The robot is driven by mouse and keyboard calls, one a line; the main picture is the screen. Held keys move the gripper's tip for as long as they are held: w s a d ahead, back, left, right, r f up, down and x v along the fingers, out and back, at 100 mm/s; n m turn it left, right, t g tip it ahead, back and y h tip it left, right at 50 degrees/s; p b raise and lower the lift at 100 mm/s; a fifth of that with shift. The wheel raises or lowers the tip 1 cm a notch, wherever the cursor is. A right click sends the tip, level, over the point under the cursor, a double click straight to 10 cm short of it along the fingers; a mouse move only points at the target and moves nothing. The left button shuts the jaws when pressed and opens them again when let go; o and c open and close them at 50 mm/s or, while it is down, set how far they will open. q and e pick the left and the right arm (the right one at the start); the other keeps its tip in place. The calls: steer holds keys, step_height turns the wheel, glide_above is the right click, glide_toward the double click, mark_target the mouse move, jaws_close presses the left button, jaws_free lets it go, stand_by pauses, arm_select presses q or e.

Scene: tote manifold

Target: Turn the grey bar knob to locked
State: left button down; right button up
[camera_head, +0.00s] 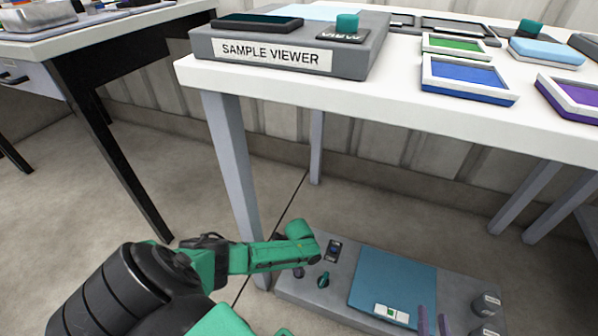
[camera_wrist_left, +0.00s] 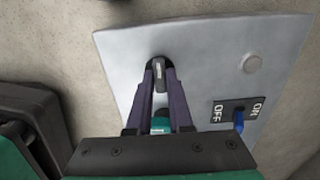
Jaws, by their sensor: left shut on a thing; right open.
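The grey bar knob (camera_wrist_left: 160,77) stands on a grey panel (camera_wrist_left: 120,55) in the left wrist view. My left gripper (camera_wrist_left: 160,71) has its two purple fingers closed on either side of it. The knob's bar points roughly along the fingers. Its base and any position marks around it are largely hidden by the fingers. In the head view my left arm reaches down to the left end of the panel (camera_head: 300,291), and the knob cannot be made out. My right gripper (camera_head: 432,322) shows two purple fingertips, apart and empty, at the bottom edge.
A blue toggle switch (camera_wrist_left: 238,121) marked ON and OFF and a round button (camera_wrist_left: 252,63) sit close by on the panel. A teal knob (camera_head: 323,280) and a blue plate (camera_head: 392,280) are also there. The white table (camera_head: 420,100) stands above and behind the panel.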

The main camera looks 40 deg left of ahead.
arm_select(q)
steer(key=shift+d, duration=0.1)
steer(key=c, duration=0.8)
jaws_free()
steer(key=shift+r, duration=0.1)
